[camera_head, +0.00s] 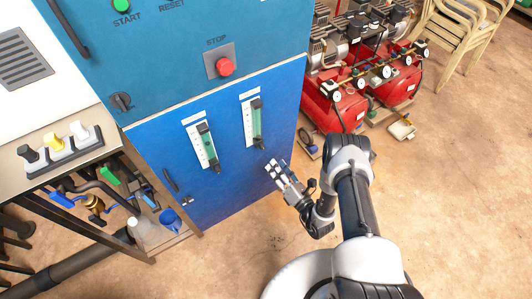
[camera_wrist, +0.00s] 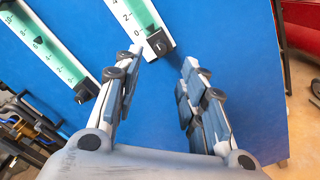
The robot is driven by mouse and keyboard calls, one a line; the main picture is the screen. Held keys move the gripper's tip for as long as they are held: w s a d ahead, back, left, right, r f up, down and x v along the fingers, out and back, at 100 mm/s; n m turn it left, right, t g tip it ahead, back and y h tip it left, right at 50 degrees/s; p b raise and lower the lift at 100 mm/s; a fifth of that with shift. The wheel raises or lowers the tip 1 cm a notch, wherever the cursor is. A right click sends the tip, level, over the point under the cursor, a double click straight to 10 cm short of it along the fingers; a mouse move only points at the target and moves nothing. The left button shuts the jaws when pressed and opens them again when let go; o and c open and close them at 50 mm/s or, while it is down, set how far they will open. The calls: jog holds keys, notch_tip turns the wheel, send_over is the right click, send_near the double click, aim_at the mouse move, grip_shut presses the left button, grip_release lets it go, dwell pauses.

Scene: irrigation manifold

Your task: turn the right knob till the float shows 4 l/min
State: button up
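The right flow meter (camera_head: 253,122) is a white-scaled, green-tubed gauge on the blue cabinet front. Its dark right knob (camera_wrist: 159,43) sits at its lower end, just beyond my fingertips in the wrist view. In the head view my gripper (camera_head: 272,166) is right of and below the meter.
The blue cabinet (camera_head: 230,180) also carries a red stop button (camera_head: 225,67) and a black rotary switch (camera_head: 121,102). A bench with switches (camera_head: 62,148) stands at left. Red compressors (camera_head: 338,108) stand behind at right. Floor in front of the cabinet is clear.

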aim_at(263, 149)
jog(key=b+x, duration=0.1)
jog(key=x, duration=0.7)
jog(key=shift+w+a, duration=0.2)
jog(key=shift+w, duration=0.05)
jog(key=shift+c, duration=0.5)
grip_shut()
